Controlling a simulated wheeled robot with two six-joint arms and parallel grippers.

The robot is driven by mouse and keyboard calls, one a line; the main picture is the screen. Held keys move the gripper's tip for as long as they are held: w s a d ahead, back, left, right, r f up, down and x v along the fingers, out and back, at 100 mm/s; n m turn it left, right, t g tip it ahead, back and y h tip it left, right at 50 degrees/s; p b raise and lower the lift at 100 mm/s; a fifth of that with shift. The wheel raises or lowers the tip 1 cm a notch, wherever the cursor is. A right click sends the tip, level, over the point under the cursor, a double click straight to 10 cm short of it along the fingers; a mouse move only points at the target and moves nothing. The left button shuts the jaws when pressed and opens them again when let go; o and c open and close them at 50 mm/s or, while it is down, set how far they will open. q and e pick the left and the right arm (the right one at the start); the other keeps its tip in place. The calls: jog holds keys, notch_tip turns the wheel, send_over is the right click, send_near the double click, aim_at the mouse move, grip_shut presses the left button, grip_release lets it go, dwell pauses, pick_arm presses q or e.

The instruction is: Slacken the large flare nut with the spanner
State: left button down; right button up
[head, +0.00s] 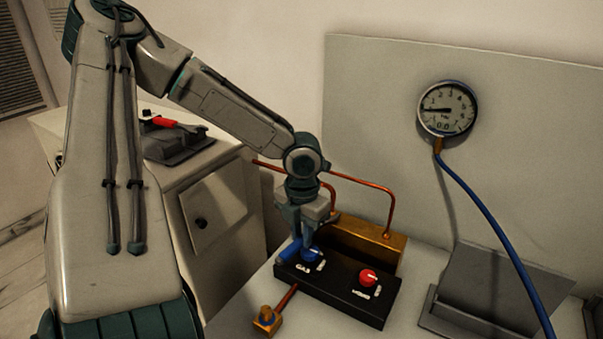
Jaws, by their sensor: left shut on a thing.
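My left gripper (309,236) points down over the black block (335,292) with the "GAS" label. It is shut on the blue knob (311,256) there; its fingers partly hide the knob. A brass fitting (267,318), perhaps the flare nut, is on the end of a short copper pipe at the block's front left, apart from the gripper. A red-handled tool (164,122) lies on a dark grey holder on the cabinet at left; I cannot tell whether it is the spanner. My right gripper is not in view.
A red knob (368,277) is on the block's right half. A brass manifold (368,243) with copper pipes stands behind. A round gauge (447,109) on the back panel has a blue hose (490,217) running down right. A grey stand (485,290) is at right.

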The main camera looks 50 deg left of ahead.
pick_arm(q)
jog(key=shift+w+d+n, duration=0.25)
jog(key=shift+d+n, duration=0.95)
jog(key=shift+d, duration=0.05)
dwell(0.8)
jog(key=shift+w+d+n+p, duration=0.45)
jog(key=shift+w+d+n, duration=0.2)
jog(key=shift+d+n, duration=0.4)
dwell(1.1)
jog(key=shift+s+a+m+p, duration=0.5)
jog(key=shift+a+m+p, duration=0.4)
jog(key=shift+p, duration=0.75)
jog(key=shift+s, duration=0.1)
dwell(0.4)
jog(key=shift+s+d, duration=0.35)
jog(key=shift+s, duration=0.35)
jog(key=shift+s+d, duration=0.35)
jog(key=shift+s, duration=0.4)
jog(key=shift+s+d, duration=0.35)
jog(key=shift+s, duration=0.35)
jog(key=shift+r, duration=0.1)
